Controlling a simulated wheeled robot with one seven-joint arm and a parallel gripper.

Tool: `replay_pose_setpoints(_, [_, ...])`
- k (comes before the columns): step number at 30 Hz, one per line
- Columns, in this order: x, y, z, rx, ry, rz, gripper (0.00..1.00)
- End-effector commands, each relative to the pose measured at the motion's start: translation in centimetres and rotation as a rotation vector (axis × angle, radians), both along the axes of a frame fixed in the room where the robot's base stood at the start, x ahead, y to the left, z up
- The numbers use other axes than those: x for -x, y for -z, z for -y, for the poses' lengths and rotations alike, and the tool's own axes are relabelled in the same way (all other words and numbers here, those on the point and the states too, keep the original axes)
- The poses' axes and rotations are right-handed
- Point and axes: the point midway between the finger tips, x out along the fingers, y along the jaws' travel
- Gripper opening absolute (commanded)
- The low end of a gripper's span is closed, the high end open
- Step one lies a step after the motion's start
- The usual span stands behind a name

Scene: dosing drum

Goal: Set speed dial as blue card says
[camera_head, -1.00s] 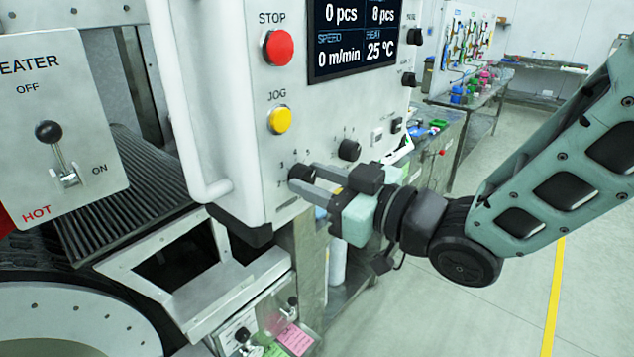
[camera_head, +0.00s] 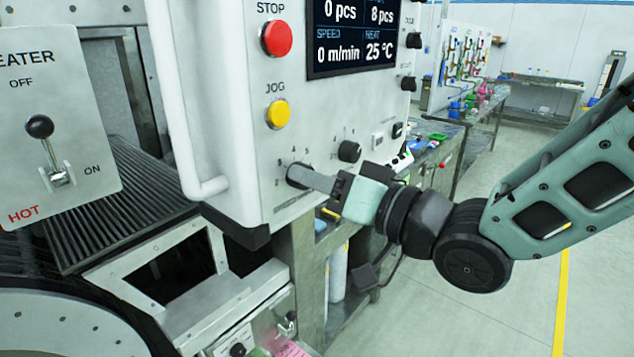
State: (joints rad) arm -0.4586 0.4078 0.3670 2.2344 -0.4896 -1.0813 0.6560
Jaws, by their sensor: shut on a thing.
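The speed dial (camera_head: 296,174) is a black knob low on the white control panel, with small numbers around it. My gripper (camera_head: 313,180) reaches in from the right and is shut on this knob. Its fingers now line up so that mostly one shows, and they hide part of the knob, so I cannot tell which number it points to. The display (camera_head: 350,38) above reads SPEED 0 m/min. I cannot pick out a blue card for certain; a pink card (camera_head: 291,348) and part of a green one show at the bottom edge.
The red STOP button (camera_head: 277,38) and yellow JOG button (camera_head: 278,113) are above. A white handle bar (camera_head: 183,110) runs down the panel's left side. Open floor lies at right.

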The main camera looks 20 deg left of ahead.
Motion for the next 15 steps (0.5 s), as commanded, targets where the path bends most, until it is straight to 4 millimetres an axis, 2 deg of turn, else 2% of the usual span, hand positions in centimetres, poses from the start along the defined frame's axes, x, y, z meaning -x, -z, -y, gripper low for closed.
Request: replay_pose_setpoints(15, [-0.06, -0.03, 0.02, -0.023, 0.001, -0.052, 0.10])
